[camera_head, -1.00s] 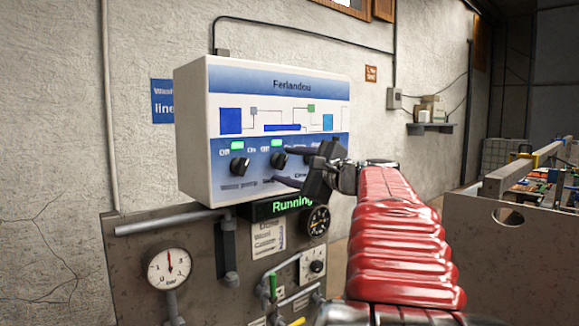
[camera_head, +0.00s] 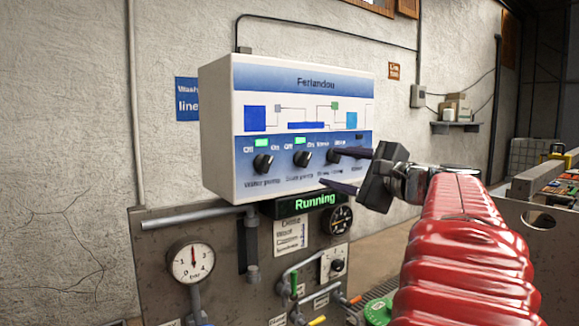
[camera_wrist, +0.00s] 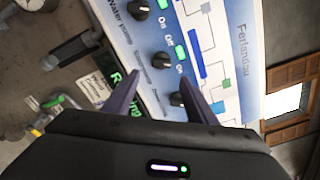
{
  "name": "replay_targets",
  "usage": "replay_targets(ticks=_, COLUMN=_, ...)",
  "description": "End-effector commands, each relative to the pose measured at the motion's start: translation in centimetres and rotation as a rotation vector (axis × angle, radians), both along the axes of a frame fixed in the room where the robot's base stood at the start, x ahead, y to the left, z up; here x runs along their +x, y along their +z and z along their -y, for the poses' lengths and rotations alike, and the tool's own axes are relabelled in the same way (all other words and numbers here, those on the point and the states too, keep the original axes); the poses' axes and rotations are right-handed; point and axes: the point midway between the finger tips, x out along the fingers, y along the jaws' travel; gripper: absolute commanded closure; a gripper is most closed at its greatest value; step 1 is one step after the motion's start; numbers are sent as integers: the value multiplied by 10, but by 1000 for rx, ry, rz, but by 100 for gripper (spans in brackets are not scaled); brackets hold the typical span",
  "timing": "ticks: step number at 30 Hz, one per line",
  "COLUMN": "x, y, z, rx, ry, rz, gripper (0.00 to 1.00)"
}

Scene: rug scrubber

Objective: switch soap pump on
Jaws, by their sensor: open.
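The white control box (camera_head: 303,85) hangs on the wall with a row of knobs. The soap pump knob (camera_head: 302,158) is the middle one of the three visible. The green lamp (camera_head: 300,141) above it is lit between Off and On. It also shows in the wrist view (camera_wrist: 162,60), left of the right finger. My gripper (camera_head: 329,167) is open and empty, its dark fingers pointing at the panel. The fingers are apart from the soap pump knob, to its right, near the third knob (camera_head: 333,156). In the wrist view that knob lies just beside the right finger.
The water pump knob (camera_head: 263,163) is at the left, with its own green lamp lit. A green "Running" display (camera_head: 310,202) sits below the box. Gauges, pipes and valves crowd the lower panel (camera_head: 222,240). A shelf (camera_head: 456,126) with boxes is at the right.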

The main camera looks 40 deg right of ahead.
Motion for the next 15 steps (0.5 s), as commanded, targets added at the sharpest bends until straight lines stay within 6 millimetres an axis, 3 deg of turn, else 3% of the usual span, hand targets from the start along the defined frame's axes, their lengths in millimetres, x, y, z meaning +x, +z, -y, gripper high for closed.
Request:
replay_targets(ticks=7, x=-33, y=-1, z=-3, rx=1, ry=-2, rz=0, gripper=48)
replay_targets(ticks=15, x=-48, y=-1, z=-5, rx=0, ry=0, rz=-1, gripper=48)
